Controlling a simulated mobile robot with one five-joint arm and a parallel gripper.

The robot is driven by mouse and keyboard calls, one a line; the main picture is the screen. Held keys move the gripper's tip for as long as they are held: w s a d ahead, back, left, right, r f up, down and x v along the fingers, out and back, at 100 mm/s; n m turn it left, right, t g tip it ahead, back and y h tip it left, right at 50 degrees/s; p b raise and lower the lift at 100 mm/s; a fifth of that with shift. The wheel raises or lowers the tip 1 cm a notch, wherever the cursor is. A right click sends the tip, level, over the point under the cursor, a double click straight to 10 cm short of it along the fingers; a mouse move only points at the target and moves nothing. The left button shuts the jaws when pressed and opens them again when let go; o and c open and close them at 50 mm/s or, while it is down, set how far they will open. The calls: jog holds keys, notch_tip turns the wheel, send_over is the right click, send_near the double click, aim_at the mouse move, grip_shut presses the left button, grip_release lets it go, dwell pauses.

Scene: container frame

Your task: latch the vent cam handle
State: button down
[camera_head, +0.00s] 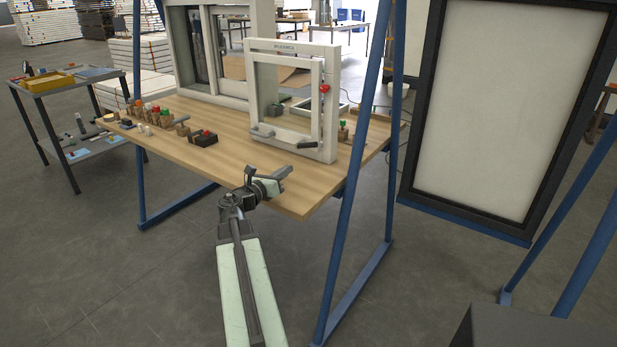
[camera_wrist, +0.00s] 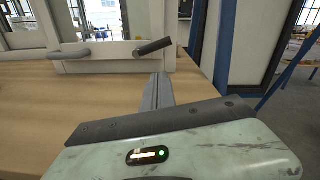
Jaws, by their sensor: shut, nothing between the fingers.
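The vent (camera_head: 328,110) is a small white frame standing on the wooden bench. A dark cam handle (camera_head: 308,143) sits at the lower right of its bottom rail. In the wrist view the dark handle (camera_wrist: 153,47) sticks out tilted, its free end up and to the right. A grey bar handle (camera_head: 264,131) is on the rail's left; it also shows in the wrist view (camera_wrist: 68,53). My gripper (camera_head: 285,173) is shut and empty over the bench's front edge, apart from the vent. In the wrist view its fingers (camera_wrist: 158,88) point toward the rail, just below the dark handle.
A red knob (camera_head: 324,88) is on the vent's right side. A larger white window frame (camera_head: 240,60) stands behind left. Small coloured parts (camera_head: 150,112) lie on the bench's left. Blue posts (camera_head: 352,185) flank the bench. The bench top before the vent is mostly clear.

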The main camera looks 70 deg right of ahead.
aim_at(309, 144)
jog(key=shift+s+d+n, duration=0.6)
jog(key=shift+s+d, duration=0.05)
jog(key=shift+s, duration=0.2)
jog(key=shift+s+r+h, duration=0.15)
jog(key=shift+r+h, duration=0.15)
jog(key=x, duration=1)
jog(key=shift+p, duration=0.3)
jog(key=shift+s+d, duration=0.1)
